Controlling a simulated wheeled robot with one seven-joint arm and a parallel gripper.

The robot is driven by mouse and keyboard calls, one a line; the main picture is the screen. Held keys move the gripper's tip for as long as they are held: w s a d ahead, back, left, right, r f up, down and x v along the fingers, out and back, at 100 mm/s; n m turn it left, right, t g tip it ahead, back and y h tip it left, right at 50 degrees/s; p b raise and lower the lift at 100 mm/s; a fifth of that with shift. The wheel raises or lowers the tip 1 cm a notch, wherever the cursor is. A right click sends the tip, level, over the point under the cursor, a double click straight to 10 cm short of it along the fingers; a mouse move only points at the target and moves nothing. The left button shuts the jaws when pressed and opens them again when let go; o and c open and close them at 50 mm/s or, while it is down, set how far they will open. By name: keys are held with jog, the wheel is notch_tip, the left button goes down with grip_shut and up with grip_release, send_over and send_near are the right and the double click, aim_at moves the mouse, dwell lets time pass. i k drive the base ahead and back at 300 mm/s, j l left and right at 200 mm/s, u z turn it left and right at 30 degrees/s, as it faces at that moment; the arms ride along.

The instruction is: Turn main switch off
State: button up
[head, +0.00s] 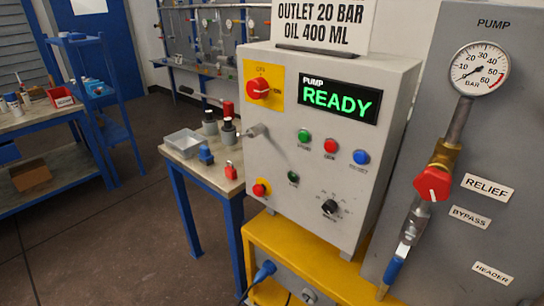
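The main switch (259,88) is a red rotary knob on a yellow plate at the upper left of the grey control panel (262,165). Its handle looks roughly level, and the small lettering around it is too blurred to read surely. To its right, the pump display (339,98) is lit and reads READY in green. My gripper is not in view, and nothing touches the switch.
Green (304,135), red (330,146) and blue (361,157) buttons sit below the display. A grey fitting (257,131) juts out below the switch. A small table (229,186) stands left; a gauge (479,69) and red-handled valve (432,184) stand right.

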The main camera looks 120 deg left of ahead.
aim_at(257, 87)
jog(key=u, duration=3.6)
